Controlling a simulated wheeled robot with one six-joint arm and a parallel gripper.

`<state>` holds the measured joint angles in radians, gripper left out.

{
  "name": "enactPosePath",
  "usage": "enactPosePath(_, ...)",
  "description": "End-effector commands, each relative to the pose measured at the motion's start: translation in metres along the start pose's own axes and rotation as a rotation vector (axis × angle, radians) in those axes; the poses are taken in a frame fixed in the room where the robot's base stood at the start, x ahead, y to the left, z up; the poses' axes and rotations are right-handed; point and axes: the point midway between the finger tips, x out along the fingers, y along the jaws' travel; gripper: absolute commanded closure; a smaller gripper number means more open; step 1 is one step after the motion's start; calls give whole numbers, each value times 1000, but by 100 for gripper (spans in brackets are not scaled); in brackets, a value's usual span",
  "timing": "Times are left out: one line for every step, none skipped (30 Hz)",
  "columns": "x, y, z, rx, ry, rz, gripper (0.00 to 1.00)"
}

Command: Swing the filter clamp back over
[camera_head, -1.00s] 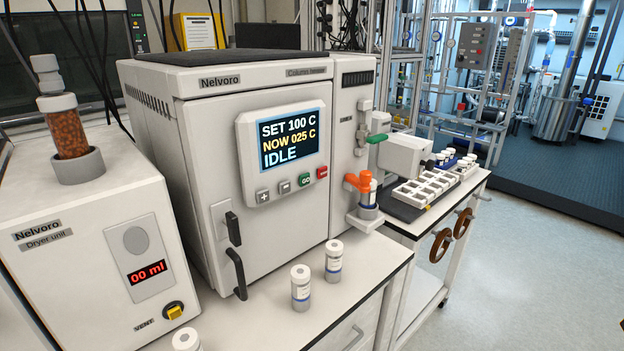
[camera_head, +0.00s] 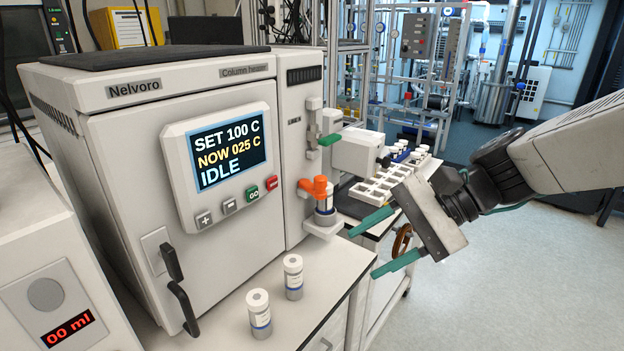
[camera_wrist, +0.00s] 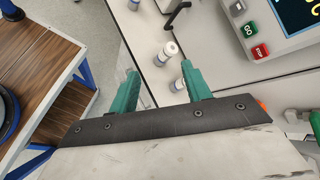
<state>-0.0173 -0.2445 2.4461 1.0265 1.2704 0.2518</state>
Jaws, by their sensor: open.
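The column heater (camera_head: 190,130) stands on the left bench, its screen reading IDLE. I cannot tell from the labels which part is the filter clamp. My gripper (camera_head: 362,254) is open and empty, in front of and below the orange part, apart from it. In the wrist view my green fingers (camera_wrist: 160,78) are spread, and a bit of orange (camera_wrist: 262,103) shows at the right.
Two white vials (camera_head: 260,313) (camera_head: 293,277) stand on the bench front near my fingers. A white rack (camera_head: 385,186) sits on the cart behind my gripper. The floor at right is open.

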Motion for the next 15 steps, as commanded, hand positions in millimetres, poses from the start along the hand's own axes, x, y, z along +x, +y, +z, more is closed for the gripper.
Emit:
enactPosePath(10,-22,-13,118,-61,-90,52)
enactPosePath(13,-36,-21,188,-94,-149,52)
enactPosePath(17,-54,-32,278,-136,-225,52)
enactPosePath(19,-66,-42,345,-165,-282,52)
enactPosePath(21,-78,-52,410,-192,-335,52)
enactPosePath(22,-92,-66,490,-225,-403,52)
enactPosePath(23,-100,-77,547,-248,-450,52)
enactPosePath(23,-108,-88,601,-268,-495,52)
enactPosePath(23,-117,-102,663,-291,-550,52)
enactPosePath(23,-122,-112,705,-306,-586,52)
enactPosePath(23,-126,-121,743,-318,-619,52)
enactPosePath(22,-131,-131,784,-332,-656,52)
enactPosePath(22,-133,-138,810,-341,-680,52)
enactPosePath(22,-135,-143,832,-348,-700,52)
enactPosePath(21,-137,-149,854,-355,-721,52)
